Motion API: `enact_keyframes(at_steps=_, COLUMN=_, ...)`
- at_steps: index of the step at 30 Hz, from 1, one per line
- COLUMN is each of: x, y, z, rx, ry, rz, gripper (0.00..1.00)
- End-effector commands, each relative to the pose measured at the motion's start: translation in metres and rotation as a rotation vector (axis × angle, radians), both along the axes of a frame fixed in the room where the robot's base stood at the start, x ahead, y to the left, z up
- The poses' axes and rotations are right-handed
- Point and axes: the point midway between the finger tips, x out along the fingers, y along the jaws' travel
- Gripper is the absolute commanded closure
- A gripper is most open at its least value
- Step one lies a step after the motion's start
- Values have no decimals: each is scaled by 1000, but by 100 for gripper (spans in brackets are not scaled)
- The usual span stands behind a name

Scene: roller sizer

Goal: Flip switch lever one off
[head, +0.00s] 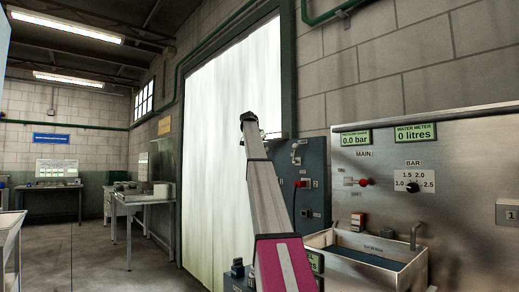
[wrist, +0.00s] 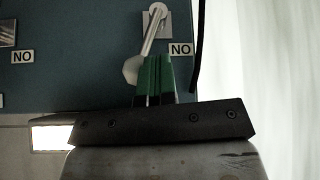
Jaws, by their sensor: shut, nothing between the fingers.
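In the wrist view a pale switch lever (wrist: 149,36) is mounted on a light plate on a blue panel. Its rod slants down from the pivot to a pale round knob beside my gripper's fingers. An inverted label (wrist: 180,49), apparently ON, stands to its right. My gripper (wrist: 154,60) has green fingers, shut and empty, in front of the rod's knob end. I cannot tell whether they touch it. In the head view the blue panel (head: 313,166) with a pale-knobbed lever (head: 295,147) is beside my raised arm, which hides part of it.
A steel panel (head: 470,170) with displays and knobs stands at right, above a steel sink (head: 335,238). A bright curtained doorway (head: 215,130) is behind my arm. Another inverted label (wrist: 22,56) shows at left in the wrist view. The floor at left is open.

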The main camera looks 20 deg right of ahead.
Motion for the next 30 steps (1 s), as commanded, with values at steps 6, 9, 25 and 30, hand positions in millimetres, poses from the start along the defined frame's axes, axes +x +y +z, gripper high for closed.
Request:
enact_keyframes(at_steps=6, x=-17, y=-6, z=-4, rx=48, ry=-133, rz=-1, gripper=100)
enact_keyframes(at_steps=9, x=-25, y=-9, z=-7, rx=50, ry=-140, rz=-1, gripper=100)
enact_keyframes(at_steps=25, x=-59, y=-20, z=-31, rx=224, ry=-619, rz=-1, gripper=100)
enact_keyframes(at_steps=30, x=-65, y=-22, z=-40, rx=273, ry=-753, rz=-2, gripper=100)
